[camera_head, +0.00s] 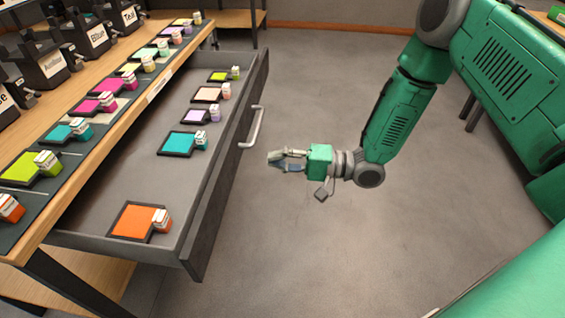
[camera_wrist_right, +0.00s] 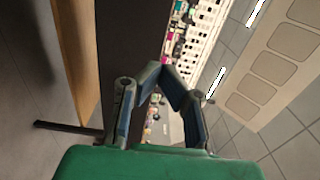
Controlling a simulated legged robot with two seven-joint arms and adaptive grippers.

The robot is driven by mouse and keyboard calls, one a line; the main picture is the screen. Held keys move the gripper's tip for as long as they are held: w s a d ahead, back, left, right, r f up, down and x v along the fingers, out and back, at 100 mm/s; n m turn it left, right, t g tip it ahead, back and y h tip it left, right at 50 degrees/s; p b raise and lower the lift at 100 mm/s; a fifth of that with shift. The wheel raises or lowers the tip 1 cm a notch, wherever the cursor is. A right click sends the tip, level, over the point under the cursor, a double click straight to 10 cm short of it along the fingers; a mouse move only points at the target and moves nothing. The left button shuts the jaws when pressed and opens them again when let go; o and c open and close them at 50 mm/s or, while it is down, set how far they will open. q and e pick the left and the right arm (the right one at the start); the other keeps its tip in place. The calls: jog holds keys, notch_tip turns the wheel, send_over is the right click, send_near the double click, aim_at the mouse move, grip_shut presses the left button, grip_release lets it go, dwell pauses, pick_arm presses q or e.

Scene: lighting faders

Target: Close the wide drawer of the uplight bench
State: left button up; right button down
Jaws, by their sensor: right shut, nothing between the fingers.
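The wide drawer (camera_head: 100,197) is pulled out from under the wooden bench top (camera_head: 131,108). Its dark front panel (camera_head: 221,177) faces right and carries a pale bar handle (camera_head: 252,128). My right gripper (camera_head: 270,161) is in the free space right of the drawer front, pointing left, close to the near end of the handle. I see a gap between it and the panel in the head view. Its fingers come together at the tips in the right wrist view (camera_wrist_right: 172,78), with nothing held. My left gripper is not in view.
Inside the drawer lie colored swatches with small bottles, such as an orange one (camera_head: 132,222) and a teal one (camera_head: 178,143). More swatches and black labelled devices (camera_head: 42,64) stand on the bench top. The grey floor (camera_head: 330,240) right of the drawer is clear.

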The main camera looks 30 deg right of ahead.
aim_at(228, 156)
jog(key=b+x, duration=0.1)
jog(key=x, duration=0.7)
jog(key=shift+a+f+b, duration=0.1)
jog(key=shift+a+b, duration=0.05)
jog(key=shift+b, duration=0.25)
jog(key=shift+w+a, duration=0.3)
jog(key=shift+w, duration=0.05)
jog(key=shift+a, duration=0.1)
